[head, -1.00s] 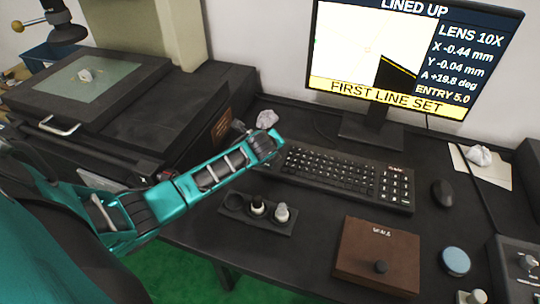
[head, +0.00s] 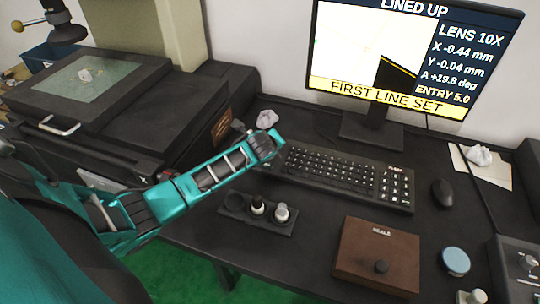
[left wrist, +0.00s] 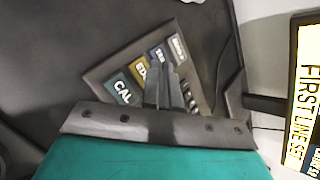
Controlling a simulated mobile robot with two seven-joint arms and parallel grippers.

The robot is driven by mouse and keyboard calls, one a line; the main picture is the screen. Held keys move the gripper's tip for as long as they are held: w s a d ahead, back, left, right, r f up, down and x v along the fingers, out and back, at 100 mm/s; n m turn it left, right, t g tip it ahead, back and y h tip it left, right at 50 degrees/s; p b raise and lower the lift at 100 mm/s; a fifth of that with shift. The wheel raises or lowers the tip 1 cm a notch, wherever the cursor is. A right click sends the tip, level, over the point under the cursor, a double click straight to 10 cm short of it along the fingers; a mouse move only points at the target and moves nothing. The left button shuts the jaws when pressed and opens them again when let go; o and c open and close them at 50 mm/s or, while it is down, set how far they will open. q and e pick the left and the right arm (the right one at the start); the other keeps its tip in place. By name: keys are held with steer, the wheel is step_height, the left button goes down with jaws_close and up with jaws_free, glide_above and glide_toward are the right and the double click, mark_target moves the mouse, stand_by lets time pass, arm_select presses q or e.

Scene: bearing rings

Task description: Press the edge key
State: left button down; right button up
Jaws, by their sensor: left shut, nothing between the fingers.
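In the left wrist view a small key panel (left wrist: 98,78) carries several labelled keys. The teal key reads CAL (left wrist: 122,88). The yellow key beside it, whose label starts with ED, is the edge key (left wrist: 139,68); a finger partly covers it. A blue key and a grey key follow. My left gripper (left wrist: 163,68) is shut and empty, its fingertips in front of the panel; I cannot tell whether they touch it. In the head view my left gripper (head: 265,147) is left of the keyboard, and the panel is not visible there. My right gripper is not in view.
The monitor (head: 415,50) reads LINED UP and FIRST LINE SET. The keyboard (head: 340,177), mouse (head: 442,193), brown SCALE box (head: 377,257) and lens holder (head: 240,222) are on the dark desk. Crumpled paper (head: 267,119) lies behind the gripper.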

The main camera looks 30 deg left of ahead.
arm_select(q)
steer(key=shift+f, duration=0.15)
steer(key=shift+f, duration=0.3)
steer(key=shift+f, duration=0.35)
stand_by(0.7)
steer(key=shift+r, duration=0.15)
steer(key=shift+r+p, duration=0.7)
steer(key=shift+p, duration=0.2)
steer(key=shift+r, duration=2.4)
